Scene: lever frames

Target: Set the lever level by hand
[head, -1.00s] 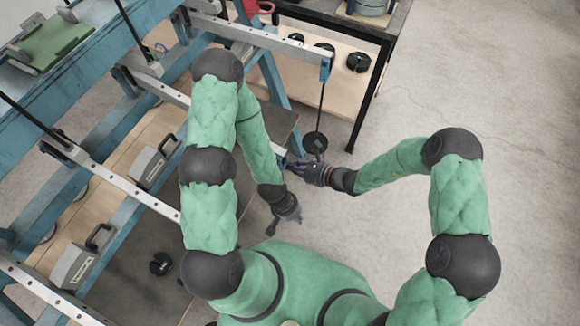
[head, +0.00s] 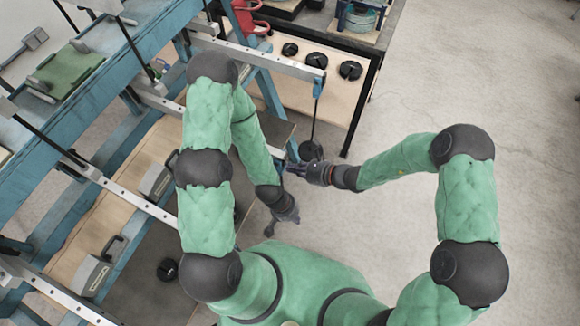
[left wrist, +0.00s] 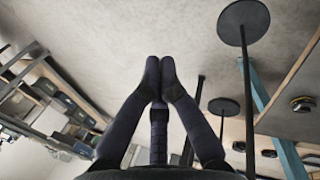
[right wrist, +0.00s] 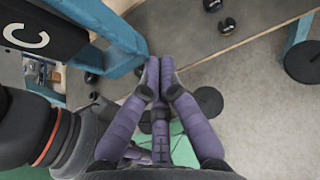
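The levers are long grey metal beams with holes on a blue frame. The nearest one (head: 265,55) ends at a blue tip (head: 318,76), from which a rod hangs with a black disc (head: 311,150). Its exact tilt cannot be judged from above. My right gripper (head: 290,169) is just left of and below that disc; contact cannot be told. My left gripper (head: 270,229) is lower, over the floor, apart from the levers. In the left wrist view (left wrist: 160,64) and right wrist view (right wrist: 157,66) the fingers are together with nothing visible between them.
Other beams (head: 130,192) and grey block weights (head: 95,272) are at left. A wooden shelf with black round weights (head: 350,70) is at the back. A black plate marked C (right wrist: 35,30) is close in the right wrist view. Open floor (head: 480,70) is on the right.

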